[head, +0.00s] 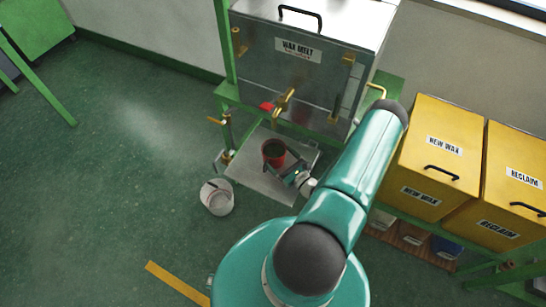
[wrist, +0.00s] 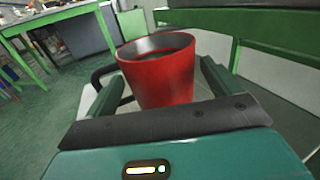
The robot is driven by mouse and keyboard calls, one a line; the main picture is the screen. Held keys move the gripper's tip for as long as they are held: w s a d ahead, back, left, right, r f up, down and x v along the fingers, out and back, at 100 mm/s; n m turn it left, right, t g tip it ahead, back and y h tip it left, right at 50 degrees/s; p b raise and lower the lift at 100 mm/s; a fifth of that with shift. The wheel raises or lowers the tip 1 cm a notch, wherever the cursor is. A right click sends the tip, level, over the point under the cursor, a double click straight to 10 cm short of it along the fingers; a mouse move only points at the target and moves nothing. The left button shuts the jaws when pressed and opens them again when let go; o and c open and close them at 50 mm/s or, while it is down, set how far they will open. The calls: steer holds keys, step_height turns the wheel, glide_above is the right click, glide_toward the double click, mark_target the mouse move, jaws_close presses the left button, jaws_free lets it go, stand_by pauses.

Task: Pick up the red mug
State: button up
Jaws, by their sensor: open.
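The red mug (head: 273,152) stands upright on a grey metal shelf (head: 262,185) below the wax melt tank in the head view. In the wrist view the red mug (wrist: 160,77) fills the middle, with its dark handle on the left side and something dark inside. My gripper (head: 287,165) reaches the mug from the lower right. In the wrist view my gripper (wrist: 165,85) is open, with one finger on each side of the mug. I cannot tell whether either finger touches it.
The wax melt tank (head: 298,70) with brass taps stands above the shelf. A white bucket (head: 217,197) is on the floor to the left. Yellow bins (head: 430,160) stand at right. The green floor at left is mostly clear.

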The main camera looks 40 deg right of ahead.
mark_target(267, 146)
steer(key=w, duration=0.3)
steer(key=shift+w, duration=0.25)
steer(key=c, duration=1.1)
steer(key=shift+r, duration=0.1)
